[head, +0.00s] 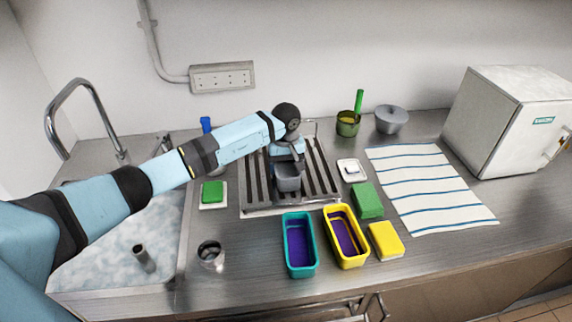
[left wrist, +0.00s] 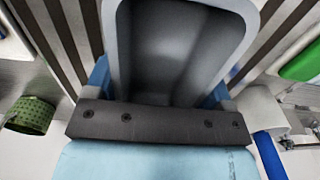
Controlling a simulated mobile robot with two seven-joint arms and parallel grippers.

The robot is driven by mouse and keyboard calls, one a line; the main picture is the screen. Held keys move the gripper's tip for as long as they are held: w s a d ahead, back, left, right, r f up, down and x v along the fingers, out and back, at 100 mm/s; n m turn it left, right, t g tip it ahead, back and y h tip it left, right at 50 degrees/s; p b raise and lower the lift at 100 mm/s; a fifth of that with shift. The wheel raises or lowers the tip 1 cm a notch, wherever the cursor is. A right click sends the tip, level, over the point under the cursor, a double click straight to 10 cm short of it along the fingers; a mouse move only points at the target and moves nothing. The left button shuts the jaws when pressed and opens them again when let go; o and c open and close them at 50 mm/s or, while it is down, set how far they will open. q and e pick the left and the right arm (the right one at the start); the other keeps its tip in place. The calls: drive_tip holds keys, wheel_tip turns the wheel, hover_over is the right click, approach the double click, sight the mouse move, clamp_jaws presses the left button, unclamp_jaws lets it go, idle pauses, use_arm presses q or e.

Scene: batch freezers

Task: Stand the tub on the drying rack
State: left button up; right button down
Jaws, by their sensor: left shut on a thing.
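The grey tub (head: 288,180) is in my left gripper (head: 287,160), over the middle of the drying rack (head: 318,180). The rack is a steel tray with dark slats beside the sink. In the left wrist view the tub's open inside (left wrist: 180,50) fills the upper middle, and the rack's slats (left wrist: 65,35) show beside it. My left gripper is shut on the tub. The tub's underside is hidden, so I cannot tell whether it touches the slats. My right gripper is not in view.
A teal tub (head: 285,256) and a yellow tub (head: 331,252) stand in front of the rack. Green (head: 367,200) and yellow (head: 386,240) blocks lie to their right. A metal cup (head: 211,256) stands front left. The sink (head: 100,255) is left; a striped towel (head: 430,190) lies right.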

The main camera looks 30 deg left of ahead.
sight(286, 173)
use_arm(q)
drive_tip(key=o, duration=0.9)
drive_tip(key=shift+f, duration=0.1)
drive_tip(key=shift+r, duration=0.3)
wheel_tip(286, 173, up, 12)
drive_tip(key=b, duration=0.1)
drive_tip(key=shift+f+b, duration=0.15)
drive_tip(key=shift+b, duration=0.25)
